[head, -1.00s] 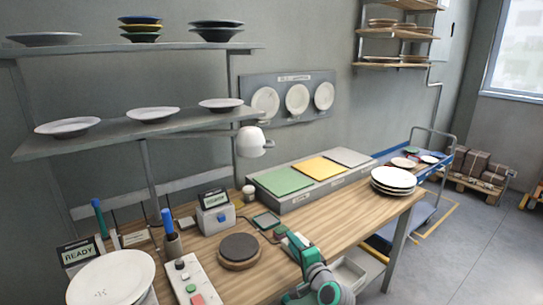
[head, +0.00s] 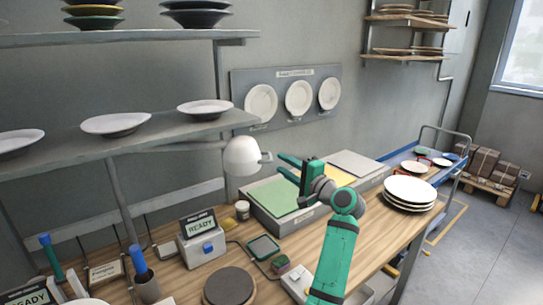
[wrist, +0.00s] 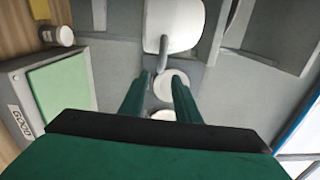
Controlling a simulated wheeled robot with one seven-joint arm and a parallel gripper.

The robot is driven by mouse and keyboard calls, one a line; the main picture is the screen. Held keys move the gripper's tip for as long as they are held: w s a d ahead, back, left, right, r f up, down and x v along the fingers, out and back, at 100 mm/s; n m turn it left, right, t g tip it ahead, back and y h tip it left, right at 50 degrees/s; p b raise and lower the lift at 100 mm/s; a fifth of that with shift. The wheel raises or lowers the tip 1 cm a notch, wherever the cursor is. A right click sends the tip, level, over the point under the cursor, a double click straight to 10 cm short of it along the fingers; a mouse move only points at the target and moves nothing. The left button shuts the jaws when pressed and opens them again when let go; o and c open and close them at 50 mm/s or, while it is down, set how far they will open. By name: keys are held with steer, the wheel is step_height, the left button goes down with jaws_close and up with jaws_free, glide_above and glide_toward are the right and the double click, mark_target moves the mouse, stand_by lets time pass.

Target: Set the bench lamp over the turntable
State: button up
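The bench lamp's white head (head: 241,157) hangs from an arm under the lower shelf, with a small handle on its right side. In the wrist view the lamp head (wrist: 172,22) is ahead of the fingertips, its grey handle pointing toward them. The turntable (head: 230,287), a dark round disc on a wooden base, sits at the front of the bench, below the lamp and slightly left. My gripper (head: 281,166) is open and empty, right of the lamp and pointing at it. In the wrist view the fingers (wrist: 159,92) are apart, with a gap to the handle.
A box with green (head: 277,196) and yellow pads stands below my gripper. A READY display box (head: 202,242), a small jar (head: 242,210) and a pen cup (head: 147,288) stand on the bench. Stacked plates (head: 409,193) are at right. A plate shelf (head: 150,138) spans the left.

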mark_target(270, 155)
steer(key=x, duration=0.6)
steer(key=shift+w+a, duration=0.1)
steer(key=shift+a, duration=0.3)
steer(key=shift+w+a, duration=0.35)
steer(key=shift+w, duration=0.2)
steer(key=shift+c, duration=0.2)
jaws_close()
